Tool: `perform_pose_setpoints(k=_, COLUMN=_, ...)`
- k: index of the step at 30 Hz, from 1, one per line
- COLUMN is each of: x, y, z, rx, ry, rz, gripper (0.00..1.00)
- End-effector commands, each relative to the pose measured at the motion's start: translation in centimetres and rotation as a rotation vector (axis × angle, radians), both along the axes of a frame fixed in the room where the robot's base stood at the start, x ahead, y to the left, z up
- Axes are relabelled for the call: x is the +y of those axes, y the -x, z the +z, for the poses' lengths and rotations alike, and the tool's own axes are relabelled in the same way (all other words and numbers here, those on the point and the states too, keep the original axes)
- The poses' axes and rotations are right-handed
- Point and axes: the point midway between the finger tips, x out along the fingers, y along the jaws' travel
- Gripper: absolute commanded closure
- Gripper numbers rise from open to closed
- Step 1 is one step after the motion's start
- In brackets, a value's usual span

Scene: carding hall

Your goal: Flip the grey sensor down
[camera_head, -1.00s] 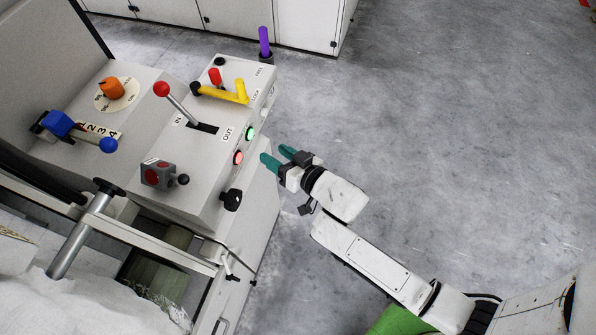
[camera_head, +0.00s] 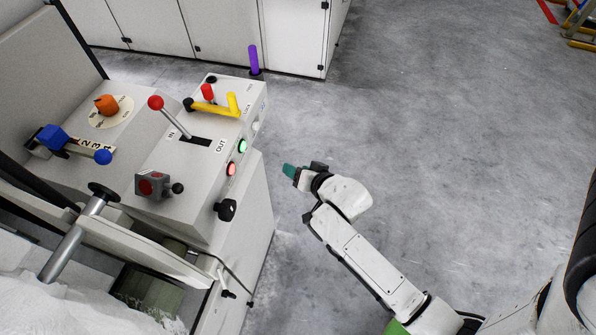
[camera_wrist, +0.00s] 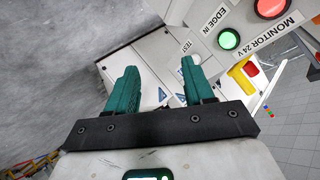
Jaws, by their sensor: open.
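A small grey box with red round faces and a black knob (camera_head: 153,186) sits on the near part of the white console top (camera_head: 178,212). It looks like the grey sensor, and I do not make it out in the wrist view. My gripper (camera_head: 290,170) is to the right of the console, apart from it, over the floor. In the wrist view my gripper (camera_wrist: 162,70) has its two teal fingers spread with nothing between them. The console's labelled side lies beyond the fingertips.
The floor (camera_head: 430,130) to the right is clear.

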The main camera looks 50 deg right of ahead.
Motion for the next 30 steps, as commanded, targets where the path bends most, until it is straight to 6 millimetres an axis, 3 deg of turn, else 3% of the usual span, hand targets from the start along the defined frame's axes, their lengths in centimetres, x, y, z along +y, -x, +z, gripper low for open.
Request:
perform_pose_setpoints(k=10, x=0.1, y=0.1, z=0.0, rx=0.009, ry=0.005, rz=0.005, gripper=0.50)
perform_pose_setpoints(k=14, x=1.0, y=1.1, z=-0.3, rx=0.098, ry=0.034, rz=0.048, gripper=0.50)
perform_pose_setpoints(k=21, x=4.8, y=6.3, z=-1.0, rx=0.451, ry=0.135, rz=0.275, gripper=0.50)
perform_pose_setpoints(k=30, x=8.5, y=11.9, z=-0.5, rx=0.716, ry=0.168, rz=0.543, gripper=0.50)
